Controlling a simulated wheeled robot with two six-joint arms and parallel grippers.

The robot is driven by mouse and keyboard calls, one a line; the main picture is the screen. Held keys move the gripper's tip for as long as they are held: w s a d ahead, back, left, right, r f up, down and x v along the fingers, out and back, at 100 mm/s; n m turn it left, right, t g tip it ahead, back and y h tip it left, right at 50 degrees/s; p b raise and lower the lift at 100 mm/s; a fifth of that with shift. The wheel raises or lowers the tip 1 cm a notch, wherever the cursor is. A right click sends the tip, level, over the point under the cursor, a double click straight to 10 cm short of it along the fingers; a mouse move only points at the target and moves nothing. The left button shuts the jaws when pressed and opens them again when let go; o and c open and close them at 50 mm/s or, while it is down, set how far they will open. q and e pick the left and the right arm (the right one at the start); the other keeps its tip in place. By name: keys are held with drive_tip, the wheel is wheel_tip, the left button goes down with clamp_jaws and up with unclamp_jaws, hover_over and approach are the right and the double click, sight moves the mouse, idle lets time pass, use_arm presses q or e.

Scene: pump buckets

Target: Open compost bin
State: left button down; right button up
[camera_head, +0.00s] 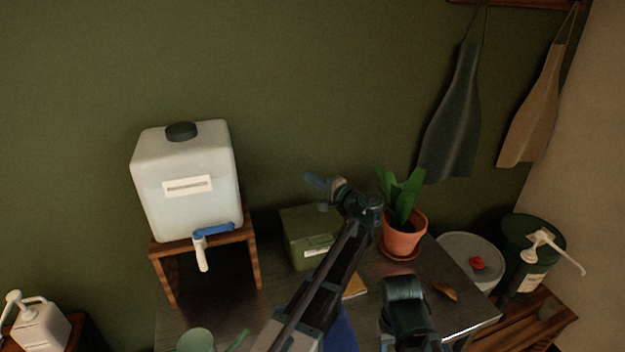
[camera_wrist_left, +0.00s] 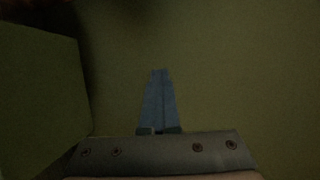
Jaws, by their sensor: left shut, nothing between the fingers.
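A green lidded box with a pale label, which I take to be the compost bin (camera_head: 298,243), stands against the wall at the back of the dark table. Its lid looks closed, and my left arm covers its right side. My right gripper is not in view.
A water container (camera_head: 186,190) with a blue-handled tap sits on a wooden stand at the left. A potted plant (camera_head: 402,240) stands right of the box. A grey bucket (camera_head: 470,258) with a red knob and a green pump bucket (camera_head: 530,240) are further right.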

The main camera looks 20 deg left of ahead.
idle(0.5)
use_arm(q)
drive_tip(key=c, duration=1.2)
unclamp_jaws()
drive_tip(key=shift+s, duration=0.1)
